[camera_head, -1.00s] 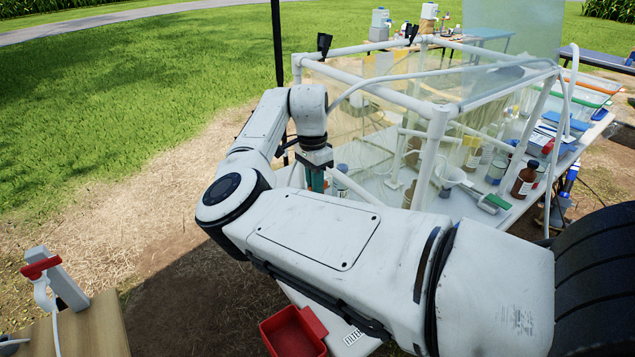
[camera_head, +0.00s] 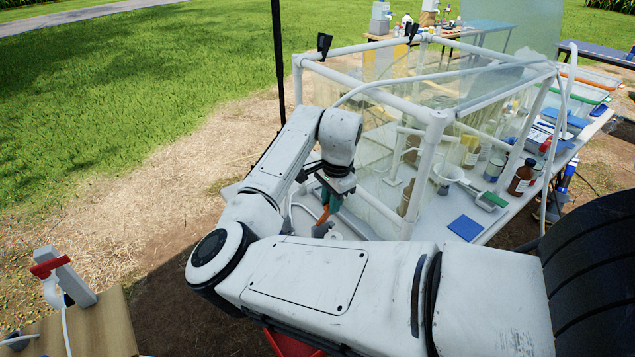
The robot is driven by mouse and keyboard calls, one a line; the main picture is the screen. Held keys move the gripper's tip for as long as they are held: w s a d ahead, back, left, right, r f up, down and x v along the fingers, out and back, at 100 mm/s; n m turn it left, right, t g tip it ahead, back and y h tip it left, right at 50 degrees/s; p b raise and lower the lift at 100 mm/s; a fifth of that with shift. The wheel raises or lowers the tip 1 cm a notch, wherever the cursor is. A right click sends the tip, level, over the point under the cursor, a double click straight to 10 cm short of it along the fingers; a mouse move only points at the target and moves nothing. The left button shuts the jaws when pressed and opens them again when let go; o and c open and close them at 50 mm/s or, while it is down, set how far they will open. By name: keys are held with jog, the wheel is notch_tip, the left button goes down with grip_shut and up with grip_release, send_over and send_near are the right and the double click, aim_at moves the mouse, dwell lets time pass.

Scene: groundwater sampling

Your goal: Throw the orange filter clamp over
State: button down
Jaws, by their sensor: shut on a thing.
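My gripper (camera_head: 330,207) is beside the near left end of the white table, with its fingers pointing down. It is shut on the orange filter clamp (camera_head: 323,214), of which only a small orange part shows between and below the fingers. The rest of the clamp is hidden by the fingers and the wrist. I cannot tell whether the clamp touches anything below it.
A clear enclosure with a white pipe frame (camera_head: 437,150) stands just right of my gripper. Bottles, a blue pad (camera_head: 465,228) and a brown bottle (camera_head: 521,178) are on the table. A red bin (camera_head: 290,345) is mostly hidden below my arm. Open grass lies left.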

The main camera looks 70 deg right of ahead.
jog(key=c, duration=1.8)
grip_release()
jog(key=s+a+f+t+h+b, duration=0.1)
jog(key=s+a+f+b, duration=0.1)
jog(key=s+f, duration=0.1)
jog(key=shift+s+a+f+t, duration=0.25)
jog(key=shift+s+f+t, duration=0.1)
jog(key=shift+s, duration=0.2)
jog(key=shift+s+a+f, duration=0.25)
jog(key=shift+s+f, duration=0.05)
jog(key=shift+s, duration=0.15)
jog(key=shift+o, duration=0.3)
notch_tip(320, 180, down, 7)
jog(key=s+a+t+h+b, duration=0.1)
jog(key=s+t+b, duration=0.1)
jog(key=b, duration=0.5)
jog(key=shift+s+a+r, duration=0.15)
jog(key=shift+s+a, duration=0.1)
jog(key=shift+s, duration=0.05)
jog(key=o, duration=0.6)
jog(key=shift+s+a+r, duration=0.1)
jog(key=shift+o, duration=0.5)
